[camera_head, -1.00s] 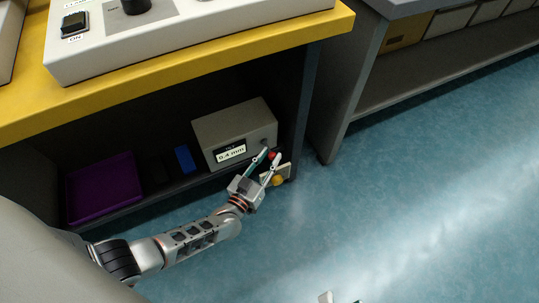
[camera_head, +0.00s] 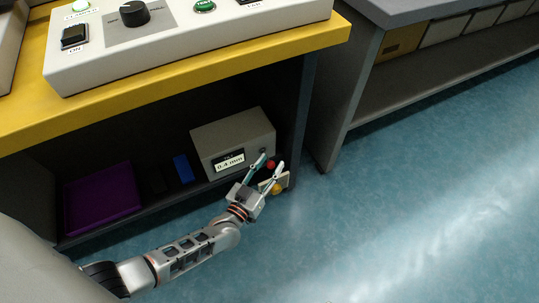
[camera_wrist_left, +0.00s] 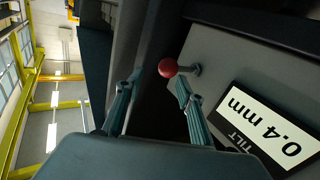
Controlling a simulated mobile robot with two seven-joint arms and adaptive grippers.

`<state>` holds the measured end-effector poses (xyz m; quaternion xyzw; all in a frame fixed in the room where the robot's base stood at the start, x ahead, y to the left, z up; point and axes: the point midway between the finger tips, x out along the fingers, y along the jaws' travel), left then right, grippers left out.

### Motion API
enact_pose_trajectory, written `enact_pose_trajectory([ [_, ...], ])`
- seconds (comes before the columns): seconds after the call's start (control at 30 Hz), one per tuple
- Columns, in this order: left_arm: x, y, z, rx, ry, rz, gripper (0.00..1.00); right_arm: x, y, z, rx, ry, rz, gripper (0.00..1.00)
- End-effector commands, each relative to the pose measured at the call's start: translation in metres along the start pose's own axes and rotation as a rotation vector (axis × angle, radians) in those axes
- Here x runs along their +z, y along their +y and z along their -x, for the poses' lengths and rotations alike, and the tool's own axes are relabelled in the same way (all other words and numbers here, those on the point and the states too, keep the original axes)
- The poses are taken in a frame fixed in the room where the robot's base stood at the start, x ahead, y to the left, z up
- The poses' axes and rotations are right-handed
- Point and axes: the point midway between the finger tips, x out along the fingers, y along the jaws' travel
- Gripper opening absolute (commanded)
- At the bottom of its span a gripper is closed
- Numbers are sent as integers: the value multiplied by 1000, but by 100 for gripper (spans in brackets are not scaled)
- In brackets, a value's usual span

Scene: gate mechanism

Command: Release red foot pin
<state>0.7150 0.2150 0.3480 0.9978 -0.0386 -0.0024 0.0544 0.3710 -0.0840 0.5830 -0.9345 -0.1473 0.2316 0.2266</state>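The red foot pin shows as a small red ball knob (camera_head: 271,165) on a short stem at the right end of the grey box (camera_head: 232,140). In the left wrist view the red knob (camera_wrist_left: 168,68) sits just beyond and between my fingertips, nearer the right one. My left gripper (camera_head: 271,160) is open around or just in front of it; whether a finger touches it I cannot tell. The left wrist view shows both fingers of my left gripper (camera_wrist_left: 160,80) apart with nothing held. The box display (camera_head: 229,162) reads 0.4 mm. My right gripper is not in view.
A yellow ball (camera_head: 277,188) by a pale plate sits just below the red knob. A dark table leg (camera_head: 299,130) stands close on the right. The yellow tabletop (camera_head: 200,85) hangs above. A purple tray (camera_head: 102,200) and a blue block (camera_head: 183,168) lie left on the shelf.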

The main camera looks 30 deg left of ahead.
Motion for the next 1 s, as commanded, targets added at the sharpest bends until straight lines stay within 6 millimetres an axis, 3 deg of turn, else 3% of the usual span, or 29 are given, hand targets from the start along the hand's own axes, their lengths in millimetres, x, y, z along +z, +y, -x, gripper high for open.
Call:
enact_pose_trajectory([
  [0.03,-10,2,-2,1,8,3,37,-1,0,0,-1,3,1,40],
  [0.5,-66,9,1,1,0,3,37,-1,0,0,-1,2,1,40],
  [1.0,-76,10,1,1,-2,1,37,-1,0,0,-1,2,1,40],
])
